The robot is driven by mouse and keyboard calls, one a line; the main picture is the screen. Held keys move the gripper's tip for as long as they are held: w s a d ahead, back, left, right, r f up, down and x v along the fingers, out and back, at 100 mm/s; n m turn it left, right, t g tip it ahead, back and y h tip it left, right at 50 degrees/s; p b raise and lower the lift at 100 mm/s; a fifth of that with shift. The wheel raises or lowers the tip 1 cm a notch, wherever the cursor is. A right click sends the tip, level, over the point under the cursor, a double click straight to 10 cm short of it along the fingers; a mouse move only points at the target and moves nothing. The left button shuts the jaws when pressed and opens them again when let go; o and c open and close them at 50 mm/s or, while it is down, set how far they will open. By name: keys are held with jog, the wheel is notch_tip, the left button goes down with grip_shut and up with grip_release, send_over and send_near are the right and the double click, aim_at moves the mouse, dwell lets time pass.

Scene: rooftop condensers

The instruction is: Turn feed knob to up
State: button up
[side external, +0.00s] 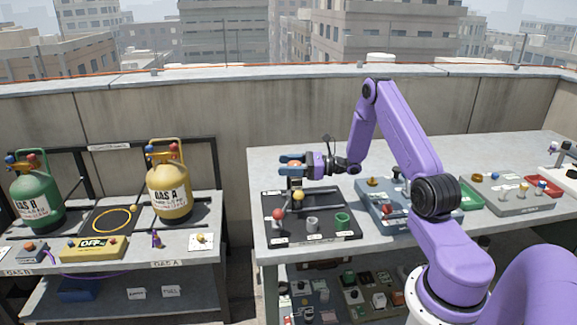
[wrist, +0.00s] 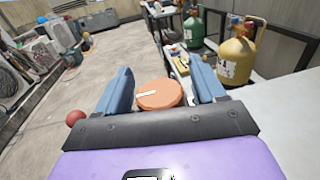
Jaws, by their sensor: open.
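An orange round knob (wrist: 160,94) with a white mark shows between my fingers in the wrist view. The mark runs roughly sideways, on its left half; no label is readable, so I cannot confirm that it is the feed knob. In the side view only a bit of orange (side external: 296,165) shows between the blue fingers. My gripper (side external: 283,164) is open and level above the dark board, its fingers on either side of the knob. In the wrist view a gap shows between the knob and each finger of the gripper (wrist: 160,72).
A blue-grey control box (side external: 375,208) stands to the right. Gas cylinders (side external: 168,190) stand on the left bench.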

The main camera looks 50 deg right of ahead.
jog(key=c, duration=1)
jog(key=shift+o, duration=0.2)
jog(key=shift+s+a+n+g+y, duration=0.15)
jog(key=shift+n+g+y, duration=1)
jog(key=shift+g, duration=0.1)
jog(key=shift+s+a+n+g+y, duration=0.1)
jog(key=shift+s+n+g+y, duration=0.05)
jog(key=shift+n+g+y, duration=1)
jog(key=o, duration=1)
jog(key=shift+c, duration=0.2)
